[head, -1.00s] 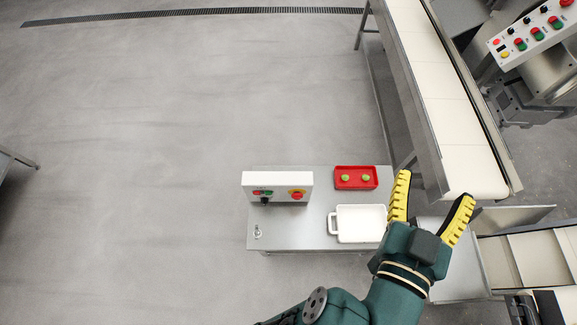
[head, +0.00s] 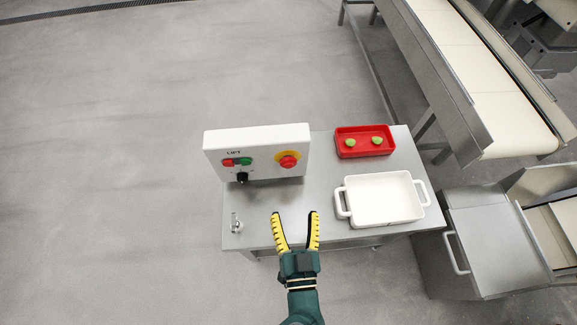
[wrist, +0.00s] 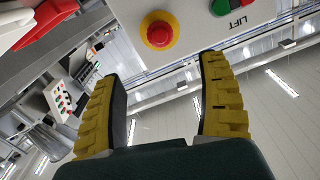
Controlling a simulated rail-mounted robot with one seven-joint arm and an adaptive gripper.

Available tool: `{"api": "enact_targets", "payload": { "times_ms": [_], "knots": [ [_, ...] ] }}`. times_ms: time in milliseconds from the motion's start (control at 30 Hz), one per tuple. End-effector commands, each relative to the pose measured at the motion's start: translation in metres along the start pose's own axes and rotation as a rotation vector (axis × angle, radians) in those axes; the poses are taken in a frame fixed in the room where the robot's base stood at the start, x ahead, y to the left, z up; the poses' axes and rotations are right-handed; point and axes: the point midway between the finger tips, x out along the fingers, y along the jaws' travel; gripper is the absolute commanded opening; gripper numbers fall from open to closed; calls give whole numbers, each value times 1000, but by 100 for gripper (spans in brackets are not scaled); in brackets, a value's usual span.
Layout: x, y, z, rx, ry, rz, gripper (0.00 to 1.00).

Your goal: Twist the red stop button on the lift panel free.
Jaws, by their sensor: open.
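The white lift panel (head: 257,139) stands on a grey table at the back left. The red stop button (head: 288,162) sits on a yellow disc on the right of its face; it also shows in the wrist view (wrist: 159,33), above the gap between my fingers. My gripper (head: 295,214) is open and empty, with yellow ribbed fingers. It is in front of the panel and below the button in the head view, apart from it. In the wrist view my gripper (wrist: 158,80) has its fingers spread, with nothing between them.
A red tray (head: 345,152) with two green pieces and a white two-handled dish (head: 372,217) stand on the table's right side. A small metal fitting (head: 236,222) is at the table's front left. A conveyor (head: 480,85) runs at the right. Floor to the left is clear.

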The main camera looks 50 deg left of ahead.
Motion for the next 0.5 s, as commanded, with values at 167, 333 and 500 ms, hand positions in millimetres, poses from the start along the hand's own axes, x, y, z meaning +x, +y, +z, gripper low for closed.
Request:
{"api": "enact_targets", "payload": {
  "times_ms": [167, 333, 500],
  "knots": [
    [43, -3, 0, -3, 0, -10, 75],
    [85, -2, -1, -3, 1, -7, 75],
    [122, -2, -1, -2, 1, -5, 75]
  ]
}}
